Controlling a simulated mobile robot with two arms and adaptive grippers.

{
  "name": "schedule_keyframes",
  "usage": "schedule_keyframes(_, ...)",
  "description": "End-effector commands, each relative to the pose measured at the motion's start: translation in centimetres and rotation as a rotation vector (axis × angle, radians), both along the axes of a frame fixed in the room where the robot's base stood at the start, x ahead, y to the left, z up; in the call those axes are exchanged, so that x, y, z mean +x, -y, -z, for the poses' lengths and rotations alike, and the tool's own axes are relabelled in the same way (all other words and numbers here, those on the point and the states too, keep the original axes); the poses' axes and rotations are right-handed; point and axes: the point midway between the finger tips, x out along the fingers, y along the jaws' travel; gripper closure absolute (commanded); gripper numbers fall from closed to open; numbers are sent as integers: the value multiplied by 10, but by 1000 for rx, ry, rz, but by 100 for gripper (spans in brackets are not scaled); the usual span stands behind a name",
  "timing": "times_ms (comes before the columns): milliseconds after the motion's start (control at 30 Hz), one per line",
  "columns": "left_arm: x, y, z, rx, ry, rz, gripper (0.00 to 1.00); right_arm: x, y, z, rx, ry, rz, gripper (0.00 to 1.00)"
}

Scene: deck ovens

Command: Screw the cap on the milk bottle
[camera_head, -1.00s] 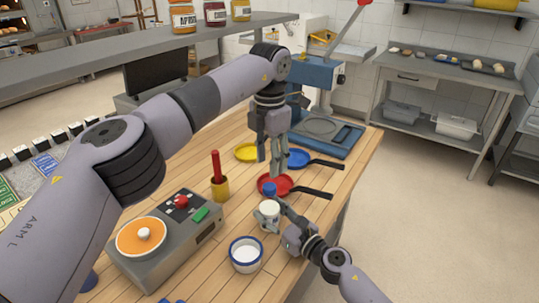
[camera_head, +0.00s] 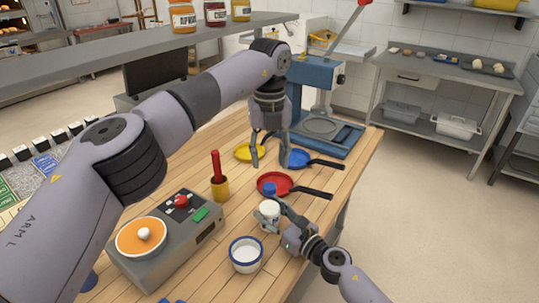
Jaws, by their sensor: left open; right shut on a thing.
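The milk bottle (camera_head: 267,210) is white, small in view and partly hidden by the fingers around it. It stands roughly upright near the table's right side. Its blue cap (camera_head: 270,188) sits on the bottle's top, in front of the red pan; how tightly it sits cannot be seen. My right gripper (camera_head: 271,216) is shut on the bottle from the lower right. My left gripper (camera_head: 269,165) is open and empty, pointing down above the cap, with its fingers spread wide and apart from it.
Red (camera_head: 268,179), blue (camera_head: 299,158) and yellow (camera_head: 243,152) pans lie behind the bottle. A white bowl with a blue rim (camera_head: 246,267) stands in front. A yellow holder (camera_head: 219,190) with a red-handled item and a grey control box (camera_head: 205,237) stand left. A blue press (camera_head: 312,105) stands behind.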

Motion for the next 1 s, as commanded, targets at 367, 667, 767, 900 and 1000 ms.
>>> schedule_keyframes(367,0,0,41,-1,-3,2,56,0,0,0,0,0,0,100)
schedule_keyframes(667,0,-1,76,1,-1,0,56,0,0,0,0,0,0,100)
schedule_keyframes(767,0,-1,80,0,-1,0,56,0,0,0,0,0,0,100)
schedule_keyframes(900,0,0,81,0,0,0,56,0,0,0,0,0,0,100)
schedule_keyframes(1000,0,0,81,0,0,0,56,0,0,0,0,0,0,100)
